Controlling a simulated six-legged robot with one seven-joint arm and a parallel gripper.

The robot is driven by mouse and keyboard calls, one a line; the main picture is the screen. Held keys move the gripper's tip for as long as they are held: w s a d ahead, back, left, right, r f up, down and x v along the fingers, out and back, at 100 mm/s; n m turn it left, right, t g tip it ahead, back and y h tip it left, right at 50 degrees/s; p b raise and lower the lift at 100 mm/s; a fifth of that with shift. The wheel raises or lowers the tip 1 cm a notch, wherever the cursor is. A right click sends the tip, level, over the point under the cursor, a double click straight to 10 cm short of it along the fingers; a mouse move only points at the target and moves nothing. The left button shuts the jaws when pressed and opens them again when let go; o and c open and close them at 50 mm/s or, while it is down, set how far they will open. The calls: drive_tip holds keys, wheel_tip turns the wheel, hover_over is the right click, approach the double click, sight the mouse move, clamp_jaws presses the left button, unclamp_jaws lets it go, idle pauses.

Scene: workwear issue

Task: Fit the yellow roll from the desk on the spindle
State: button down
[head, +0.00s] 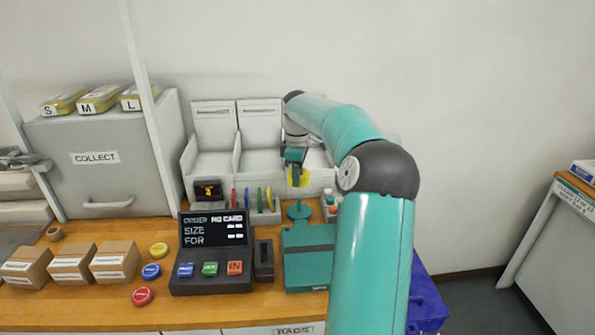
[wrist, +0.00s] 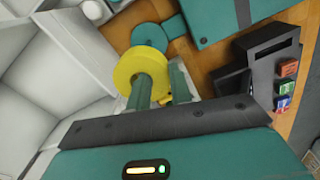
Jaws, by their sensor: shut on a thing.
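My gripper (head: 297,168) is shut on the yellow roll (head: 304,178), which also shows as a thick ring between the fingertips in the wrist view (wrist: 128,70). The roll is held above the desk, its flat face toward the head camera. Below it stands a teal spindle with a round base (head: 299,212); the base also shows just beyond the roll in the wrist view (wrist: 150,37). The fingers and roll hide part of the spindle's upper end. I cannot tell whether the roll is around the spindle or only close to it.
A teal box (head: 307,262) stands in front of the spindle, with a dark keypad display (head: 212,250) to its left. A pen rack (head: 262,215) and white bins (head: 215,165) are behind. Small yellow, blue and red rounds (head: 142,296) and cardboard boxes (head: 72,262) lie left.

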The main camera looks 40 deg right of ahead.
drive_tip(key=shift+d+f, duration=0.1)
drive_tip(key=shift+f, duration=0.85)
drive_tip(key=shift+s+f, duration=0.15)
drive_tip(key=shift+f, duration=1.4)
drive_tip(key=shift+f, duration=1.15)
drive_tip(key=c, duration=1.2)
unclamp_jaws()
drive_tip(key=shift+r, duration=0.1)
drive_tip(key=shift+r, duration=4.4)
